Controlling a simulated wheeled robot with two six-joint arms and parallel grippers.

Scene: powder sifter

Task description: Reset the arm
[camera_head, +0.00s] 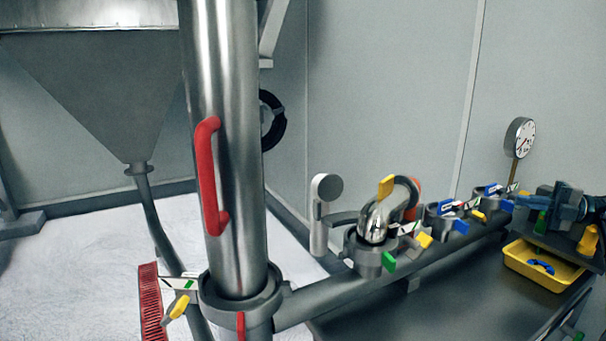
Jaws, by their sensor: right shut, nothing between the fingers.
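My right gripper (530,201) is at the right edge of the camera_head view, dark and small. It is shut and empty, pointing left above the yellow tray (571,282), near the far end of the row of valves. The green and yellow parts around it make its outline hard to read. My left gripper is not in view.
A steel column (231,150) with a red handle (207,176) stands in front of a hopper (105,85). A horizontal pipe (330,300) with several clamped fittings runs right, above a dark table (440,310). A pressure gauge (520,137) stands behind. A blue item (541,267) lies in the tray.

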